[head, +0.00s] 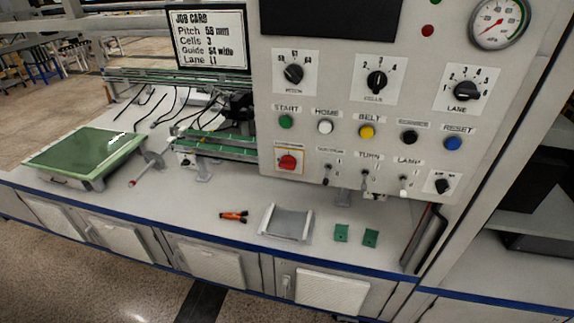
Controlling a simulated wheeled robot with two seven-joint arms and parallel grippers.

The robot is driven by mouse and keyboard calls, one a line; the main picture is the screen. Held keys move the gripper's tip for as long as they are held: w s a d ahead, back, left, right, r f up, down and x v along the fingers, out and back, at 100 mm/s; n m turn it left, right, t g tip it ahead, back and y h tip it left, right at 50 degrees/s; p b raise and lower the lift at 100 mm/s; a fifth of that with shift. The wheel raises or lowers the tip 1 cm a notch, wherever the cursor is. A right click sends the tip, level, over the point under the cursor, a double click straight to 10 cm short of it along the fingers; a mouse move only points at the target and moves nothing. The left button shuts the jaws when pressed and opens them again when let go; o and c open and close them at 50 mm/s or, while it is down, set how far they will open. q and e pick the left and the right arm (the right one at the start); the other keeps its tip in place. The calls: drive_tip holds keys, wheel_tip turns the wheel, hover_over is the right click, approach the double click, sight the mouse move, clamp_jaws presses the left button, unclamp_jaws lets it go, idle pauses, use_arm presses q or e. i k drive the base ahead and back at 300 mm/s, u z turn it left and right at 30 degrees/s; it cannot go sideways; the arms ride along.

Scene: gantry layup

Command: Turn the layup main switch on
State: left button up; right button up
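A grey-white control panel (335,120) stands upright at the right of the bench. At its lower left is a red rotary switch (288,162) on a plate with an orange-yellow border; its small label is too blurred to read, and I cannot tell its position. No other control here is clearly marked as a main switch. Neither of my grippers shows in the head view.
The panel also carries black dials (377,80), coloured buttons (366,131), toggles (365,177) and a gauge (499,22). On the bench lie an orange-black tool (233,216), a grey cradle (287,223) and green pieces (341,233). A green-topped unit (85,150) stands left.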

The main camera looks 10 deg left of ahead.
sight(288, 163)
drive_tip(key=u, duration=1.85)
drive_tip(key=k, duration=1.3)
drive_tip(key=z, duration=1.8)
drive_tip(key=i, duration=0.5)
drive_tip(key=z, duration=0.1)
